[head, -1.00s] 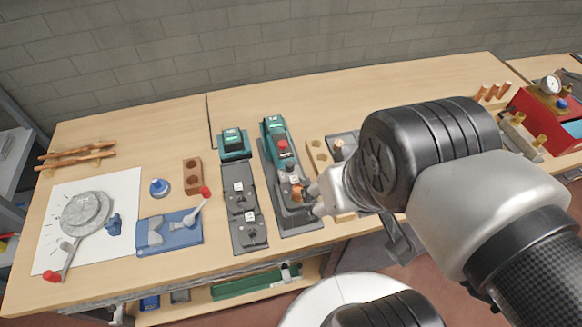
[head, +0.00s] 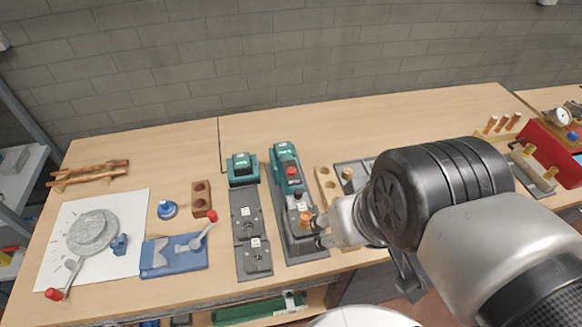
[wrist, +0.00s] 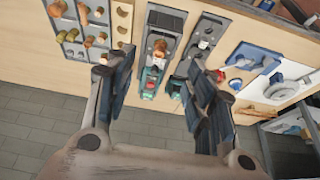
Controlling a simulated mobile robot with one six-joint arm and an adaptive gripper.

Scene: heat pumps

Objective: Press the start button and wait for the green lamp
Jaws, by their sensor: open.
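A long grey fixture with a teal head (head: 284,153) stands mid-bench. The head carries a small green-lit display and a red button (head: 291,170); I cannot tell which control is the start button or make out a separate green lamp. A copper-coloured part (head: 304,219) sits in the fixture's near end. My gripper (head: 320,230) is at the near right of the fixture, beside the copper part. In the wrist view my gripper (wrist: 160,72) is open and empty, with the fixture between its fingers.
A blue lever tool (head: 173,256) and a white sheet (head: 115,265) with a round grey piece lie left. A wooden block (head: 326,184) and grey tray are close right, partly behind my arm. A red box (head: 545,148) is far right.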

